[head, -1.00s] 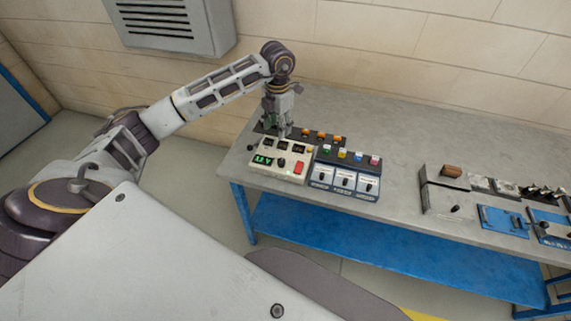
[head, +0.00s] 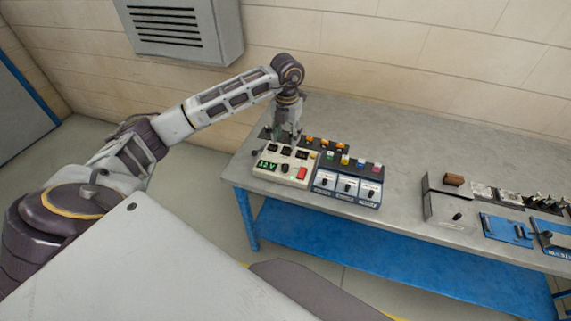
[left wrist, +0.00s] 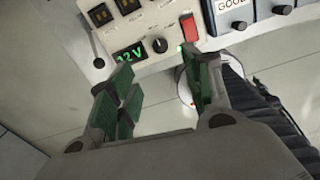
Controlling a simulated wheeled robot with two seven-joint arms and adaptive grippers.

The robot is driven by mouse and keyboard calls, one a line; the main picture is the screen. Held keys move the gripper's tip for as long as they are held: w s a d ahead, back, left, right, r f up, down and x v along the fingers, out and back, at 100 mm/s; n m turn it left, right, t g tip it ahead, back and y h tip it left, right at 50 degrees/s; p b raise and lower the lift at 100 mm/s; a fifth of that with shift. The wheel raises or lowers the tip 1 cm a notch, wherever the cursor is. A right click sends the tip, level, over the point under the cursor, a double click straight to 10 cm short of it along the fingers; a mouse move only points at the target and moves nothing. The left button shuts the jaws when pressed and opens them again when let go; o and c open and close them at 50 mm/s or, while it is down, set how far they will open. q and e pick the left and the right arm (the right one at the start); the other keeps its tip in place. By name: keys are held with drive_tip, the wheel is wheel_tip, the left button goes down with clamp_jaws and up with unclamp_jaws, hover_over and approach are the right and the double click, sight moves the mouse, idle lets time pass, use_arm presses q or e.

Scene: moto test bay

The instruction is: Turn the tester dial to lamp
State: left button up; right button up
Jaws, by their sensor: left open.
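The tester is a cream box (head: 264,173) at the left end of the bench, with a green lit display (head: 266,165) and a red switch (head: 302,173). Its dark round dial (head: 284,168) sits between them. In the left wrist view the dial (left wrist: 160,45) shows a pale pointer mark, beside the display (left wrist: 128,54) and below the red switch (left wrist: 188,28). My left gripper (head: 285,138) hangs over the tester's back part. In the left wrist view its green-padded fingers (left wrist: 152,70) are apart and empty, with the dial beyond the gap, untouched. My right gripper is out of view.
Further right are a grey box (head: 447,207) and blue fixtures (head: 507,229). Bare bench top (head: 405,150) lies between.

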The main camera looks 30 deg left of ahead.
sight(285, 166)
use_arm(q)
drive_tip(key=shift+f, duration=0.1)
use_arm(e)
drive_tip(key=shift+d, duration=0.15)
use_arm(q)
wheel_tip(285, 166, down, 14)
drive_tip(key=p, duration=0.2)
drive_tip(key=shift+a+r+p, duration=0.1)
drive_tip(key=shift+r+p, duration=0.1)
drive_tip(key=shift+p, duration=0.1)
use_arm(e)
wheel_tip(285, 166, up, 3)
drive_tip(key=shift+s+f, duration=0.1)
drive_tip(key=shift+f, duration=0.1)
use_arm(q)
drive_tip(key=shift+c, duration=0.3)
drive_tip(key=c, duration=1)
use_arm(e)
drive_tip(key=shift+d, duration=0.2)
